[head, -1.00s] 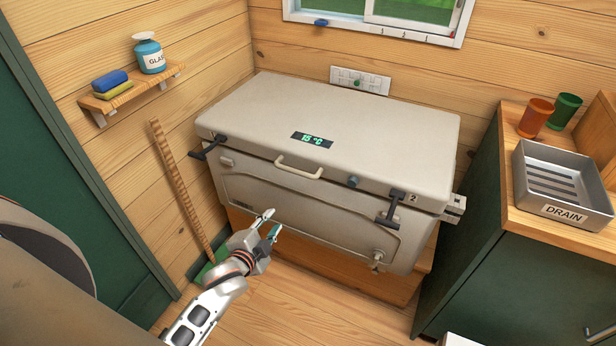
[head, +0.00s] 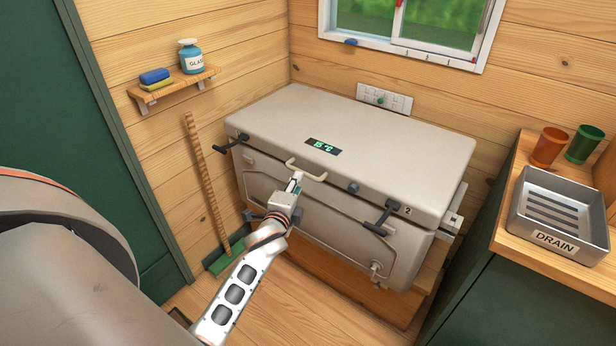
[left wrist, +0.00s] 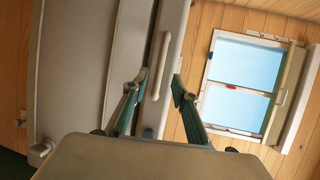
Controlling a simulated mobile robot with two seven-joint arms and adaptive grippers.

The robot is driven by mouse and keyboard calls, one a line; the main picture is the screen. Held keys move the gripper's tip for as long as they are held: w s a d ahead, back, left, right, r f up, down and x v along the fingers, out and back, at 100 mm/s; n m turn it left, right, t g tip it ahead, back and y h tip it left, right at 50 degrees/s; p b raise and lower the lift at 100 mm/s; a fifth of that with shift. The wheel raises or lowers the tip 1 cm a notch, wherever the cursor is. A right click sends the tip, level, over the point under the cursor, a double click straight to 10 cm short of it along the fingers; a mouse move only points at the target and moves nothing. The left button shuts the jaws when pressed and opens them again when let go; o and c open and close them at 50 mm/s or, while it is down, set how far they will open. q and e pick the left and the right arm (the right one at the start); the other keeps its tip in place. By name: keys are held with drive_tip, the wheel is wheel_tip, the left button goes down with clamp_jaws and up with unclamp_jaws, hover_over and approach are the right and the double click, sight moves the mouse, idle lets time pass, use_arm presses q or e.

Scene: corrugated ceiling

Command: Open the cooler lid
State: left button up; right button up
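The large beige cooler (head: 310,225) stands against the wood wall with its lid (head: 380,135) down. A pale handle (head: 306,172) is on the lid's front edge, below a green digital display (head: 323,147). Black latches stick out at the front left (head: 231,144) and front right (head: 380,219). My left gripper (head: 297,179) is at the front of the cooler, close to the handle. In the left wrist view its fingers (left wrist: 157,86) are apart, with the handle (left wrist: 155,66) seen beyond and between them. I cannot tell whether they touch it. My right gripper is out of view.
A counter with a grey drain tray (head: 557,255) and two cups, orange (head: 548,147) and green (head: 584,144), is at right. A shelf (head: 172,92) with a bottle and sponges is at left. A broom (head: 207,180) leans beside the cooler. The window (head: 405,30) is above.

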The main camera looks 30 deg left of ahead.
use_arm(q)
drive_tip(key=b+x, duration=0.1)
drive_tip(key=x, duration=0.7)
drive_tip(key=shift+s, duration=0.1)
clamp_jaws()
